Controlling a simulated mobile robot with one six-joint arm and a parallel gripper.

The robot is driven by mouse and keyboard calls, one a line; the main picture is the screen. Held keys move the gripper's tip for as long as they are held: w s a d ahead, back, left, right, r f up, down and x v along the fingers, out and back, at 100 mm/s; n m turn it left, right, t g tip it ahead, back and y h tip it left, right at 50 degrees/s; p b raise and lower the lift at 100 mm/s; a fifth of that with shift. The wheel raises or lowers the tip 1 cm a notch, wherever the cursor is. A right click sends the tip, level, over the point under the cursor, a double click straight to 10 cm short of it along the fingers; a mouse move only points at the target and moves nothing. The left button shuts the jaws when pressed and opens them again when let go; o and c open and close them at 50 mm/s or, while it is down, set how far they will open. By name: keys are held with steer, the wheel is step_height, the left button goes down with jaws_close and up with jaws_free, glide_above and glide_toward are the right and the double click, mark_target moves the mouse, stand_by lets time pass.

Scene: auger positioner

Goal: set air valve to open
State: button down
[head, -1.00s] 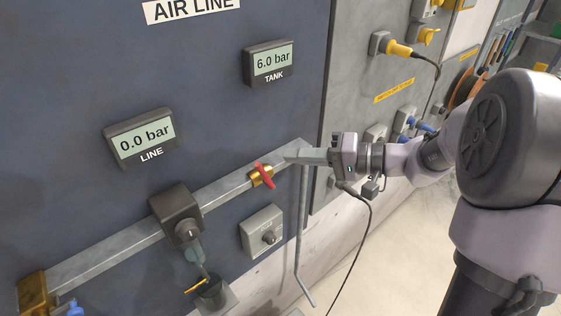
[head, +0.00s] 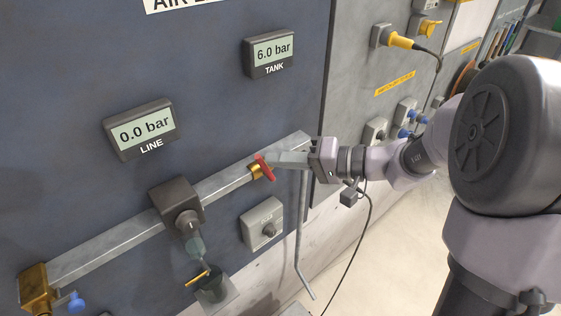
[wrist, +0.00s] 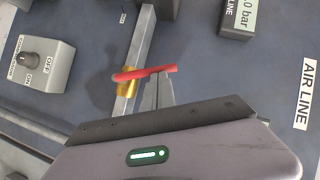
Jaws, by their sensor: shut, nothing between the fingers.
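The air valve is a red lever (head: 264,168) on a brass body (head: 256,171), set in the grey pipe (head: 126,233) on the dark blue panel. In the head view the lever slants across the pipe. In the wrist view the lever (wrist: 146,73) lies across the pipe with the brass body (wrist: 127,82) under it. My gripper (head: 276,162) is shut and empty. Its fingertips (wrist: 160,79) are right at the lever; they seem to touch it, but I cannot be sure. The LINE gauge (head: 141,129) reads 0.0 bar and the TANK gauge (head: 269,54) reads 6.0 bar.
A dark regulator block (head: 176,200) sits on the pipe left of the valve. A grey switch box (head: 262,223), marked OFF and ON in the wrist view (wrist: 43,64), is below the valve. A thin grey vertical pipe (head: 301,230) and a black cable (head: 366,225) hang nearby.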

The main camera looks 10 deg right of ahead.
steer(key=shift+s+a+b, duration=0.1)
steer(key=shift+b, duration=0.4)
steer(key=s+a+f+n+t+h+b, duration=0.2)
steer(key=s+a+f+n+h+b, duration=0.1)
steer(key=b, duration=1.8)
steer(key=a+f+n+h, duration=0.1)
steer(key=a+n+h, duration=0.1)
steer(key=n+h, duration=0.1)
steer(key=shift+s+a+f+n+t+h+b, duration=0.3)
steer(key=shift+s+n+h+b, duration=0.1)
steer(key=shift+n, duration=0.1)
steer(key=shift+f+b, duration=0.1)
steer(key=shift+b, duration=0.2)
